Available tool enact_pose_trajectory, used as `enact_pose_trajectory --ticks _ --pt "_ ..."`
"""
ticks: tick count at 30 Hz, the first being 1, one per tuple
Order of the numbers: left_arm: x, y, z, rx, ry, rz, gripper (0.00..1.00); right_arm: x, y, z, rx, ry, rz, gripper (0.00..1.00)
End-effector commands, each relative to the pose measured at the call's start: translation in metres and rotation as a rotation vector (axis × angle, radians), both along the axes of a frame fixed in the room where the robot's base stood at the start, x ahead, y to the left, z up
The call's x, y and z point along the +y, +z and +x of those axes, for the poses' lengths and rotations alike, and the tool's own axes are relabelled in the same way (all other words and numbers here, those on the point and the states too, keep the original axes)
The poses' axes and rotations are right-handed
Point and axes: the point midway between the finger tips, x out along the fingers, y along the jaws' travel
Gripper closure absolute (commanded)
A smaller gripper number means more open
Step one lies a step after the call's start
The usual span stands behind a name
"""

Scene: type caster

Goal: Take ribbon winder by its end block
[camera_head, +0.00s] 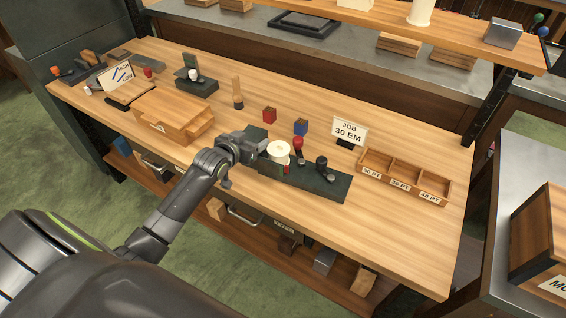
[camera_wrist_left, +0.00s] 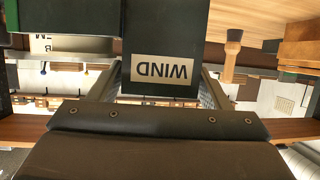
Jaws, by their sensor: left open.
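A dark green block labelled "WIND" (camera_wrist_left: 165,45), apparently the ribbon winder's end block, fills the middle of the left wrist view, its lettering upside down. In the head view, a dark green part (camera_head: 257,132) shows just behind my left gripper (camera_head: 262,147). My left gripper is open, and in the wrist view its fingers show on either side of the labelled block. I cannot tell whether they touch it. The gripper hides part of the winder in the head view. My right gripper is not in view.
Close to the right of my gripper stand a white roll (camera_head: 278,149) and a long dark green base (camera_head: 325,185) with red and black knobs. A "JOB 30 EM" sign (camera_head: 349,131) and a compartment tray (camera_head: 404,176) are farther right. A wooden box (camera_head: 165,108) lies left.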

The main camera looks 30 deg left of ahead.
Motion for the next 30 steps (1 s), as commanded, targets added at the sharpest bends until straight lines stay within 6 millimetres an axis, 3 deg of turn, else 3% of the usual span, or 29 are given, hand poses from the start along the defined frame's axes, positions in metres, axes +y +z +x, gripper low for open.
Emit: enact_pose_trajectory --ticks 4,13,22,30 --pt "0.000 -0.005 0.013 -0.002 0.000 -0.001 0.29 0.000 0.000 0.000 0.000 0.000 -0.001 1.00" --pt "0.000 -0.007 0.016 -0.001 0.000 0.001 0.29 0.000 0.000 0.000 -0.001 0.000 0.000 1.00" --pt "0.000 -0.006 0.016 -0.001 0.000 0.001 0.66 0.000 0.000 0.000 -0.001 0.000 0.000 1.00" --pt "-0.001 -0.002 0.017 -0.008 -0.001 -0.001 0.67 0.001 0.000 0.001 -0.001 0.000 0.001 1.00"
